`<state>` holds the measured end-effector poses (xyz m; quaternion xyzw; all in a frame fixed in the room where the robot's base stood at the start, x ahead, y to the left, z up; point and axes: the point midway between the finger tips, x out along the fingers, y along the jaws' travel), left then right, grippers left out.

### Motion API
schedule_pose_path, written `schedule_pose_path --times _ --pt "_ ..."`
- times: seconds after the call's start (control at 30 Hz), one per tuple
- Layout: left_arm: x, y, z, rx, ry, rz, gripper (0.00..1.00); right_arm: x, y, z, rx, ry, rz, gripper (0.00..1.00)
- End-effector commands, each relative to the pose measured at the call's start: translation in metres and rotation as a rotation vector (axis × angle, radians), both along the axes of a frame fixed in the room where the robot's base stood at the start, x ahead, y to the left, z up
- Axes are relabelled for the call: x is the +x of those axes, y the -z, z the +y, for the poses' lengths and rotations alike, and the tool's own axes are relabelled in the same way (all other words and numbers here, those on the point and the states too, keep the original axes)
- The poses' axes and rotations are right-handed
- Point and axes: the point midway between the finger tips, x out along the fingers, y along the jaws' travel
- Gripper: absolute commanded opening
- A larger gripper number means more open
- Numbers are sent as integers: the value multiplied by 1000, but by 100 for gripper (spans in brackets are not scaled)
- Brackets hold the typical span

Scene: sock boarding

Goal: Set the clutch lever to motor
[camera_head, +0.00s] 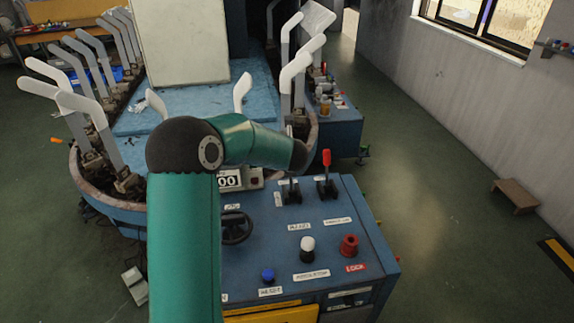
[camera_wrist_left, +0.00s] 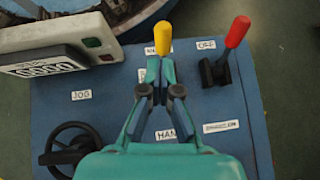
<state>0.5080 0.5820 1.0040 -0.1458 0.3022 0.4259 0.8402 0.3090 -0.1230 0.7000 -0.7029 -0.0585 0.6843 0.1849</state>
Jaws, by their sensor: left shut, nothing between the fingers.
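A lever with a yellow knob (camera_wrist_left: 163,36) stands upright on the blue control panel (camera_wrist_left: 105,112) in the left wrist view. A label reading HAND (camera_wrist_left: 166,135) lies below it; the label above it is partly covered. My left gripper (camera_wrist_left: 160,66) is shut and empty, its fingertips just short of the yellow knob in the picture; contact cannot be told. In the head view my green arm hides the gripper and the yellow knob; only the lever's dark base (camera_head: 291,192) shows. My right gripper is not in view.
A red-knobbed lever (camera_head: 326,164) stands right of it. The panel also holds a handwheel (camera_head: 236,228), a white knob (camera_head: 307,246), a red knob (camera_head: 349,245) and a blue button (camera_head: 268,275). A counter box (camera_wrist_left: 70,52) is at upper left. Boards on a round machine stand behind.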

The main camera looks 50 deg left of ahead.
Motion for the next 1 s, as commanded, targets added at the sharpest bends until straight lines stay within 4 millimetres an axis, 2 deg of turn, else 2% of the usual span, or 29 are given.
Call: schedule_pose_path --times 0.03,0.1,0.3,0.5,1.0 --pt "-3 -13 -5 0 2 -2 0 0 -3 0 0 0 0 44" --pt "-7 -25 -9 -1 1 -2 0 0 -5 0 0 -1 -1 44" --pt "-16 -49 -18 -3 0 1 0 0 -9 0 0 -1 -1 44" --pt "-20 -56 -20 -5 -2 4 0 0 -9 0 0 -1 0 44" --pt "-22 -56 -18 -5 -5 4 0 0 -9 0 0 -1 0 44"
